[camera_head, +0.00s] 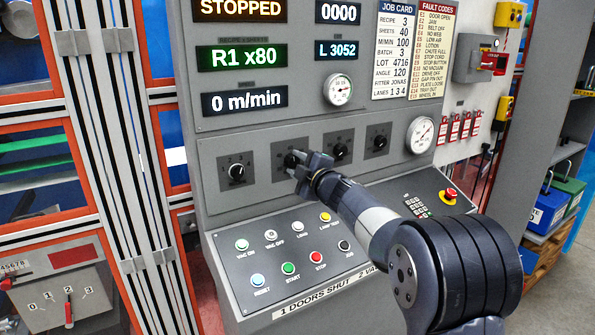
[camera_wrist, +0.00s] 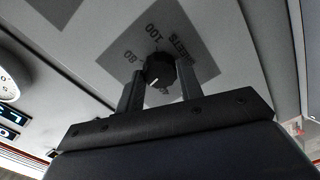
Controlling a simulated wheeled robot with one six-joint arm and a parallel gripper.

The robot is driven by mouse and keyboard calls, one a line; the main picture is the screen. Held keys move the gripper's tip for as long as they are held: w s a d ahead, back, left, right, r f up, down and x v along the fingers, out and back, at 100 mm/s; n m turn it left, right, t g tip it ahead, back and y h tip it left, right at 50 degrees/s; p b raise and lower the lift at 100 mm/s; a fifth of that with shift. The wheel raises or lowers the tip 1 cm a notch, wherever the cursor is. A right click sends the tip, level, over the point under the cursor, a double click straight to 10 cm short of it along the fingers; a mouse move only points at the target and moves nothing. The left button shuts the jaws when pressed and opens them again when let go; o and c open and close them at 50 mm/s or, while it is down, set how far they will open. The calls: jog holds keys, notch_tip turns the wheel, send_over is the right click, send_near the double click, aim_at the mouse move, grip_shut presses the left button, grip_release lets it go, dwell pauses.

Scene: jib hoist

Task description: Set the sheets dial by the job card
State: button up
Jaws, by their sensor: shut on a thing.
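The sheets dial (camera_head: 290,160) is the second dial from the left on the grey panel, partly hidden by my gripper (camera_head: 304,173). In the wrist view its black knob (camera_wrist: 159,69) sits between the two fingers of my gripper (camera_wrist: 160,82), which is shut on it. The plate around it reads SHEETS, with 80 and 100 showing; other marks are hidden. A white pointer mark shows on the knob, but I cannot tell which number it points to. The job card (camera_head: 395,50) reads SHEETS 40.
Other dials flank it: one at left (camera_head: 236,172) and two at right (camera_head: 340,150), (camera_head: 379,141). Below is a sloped console (camera_head: 262,285) with several coloured buttons. A round gauge (camera_head: 420,135) and a red emergency button (camera_head: 449,196) are at right. The upper display (camera_head: 240,9) reads STOPPED.

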jog(key=n+b, duration=0.2)
jog(key=n, duration=0.3)
jog(key=shift+f+n, duration=0.15)
jog(key=shift+n, duration=0.15)
jog(key=shift+n+b, duration=1.15)
jog(key=shift+n, duration=1.15)
jog(key=o, duration=1)
jog(key=b+v, duration=0.2)
jog(key=v, duration=0.9)
jog(key=shift+w+a, duration=0.1)
jog(key=shift+w, duration=0.05)
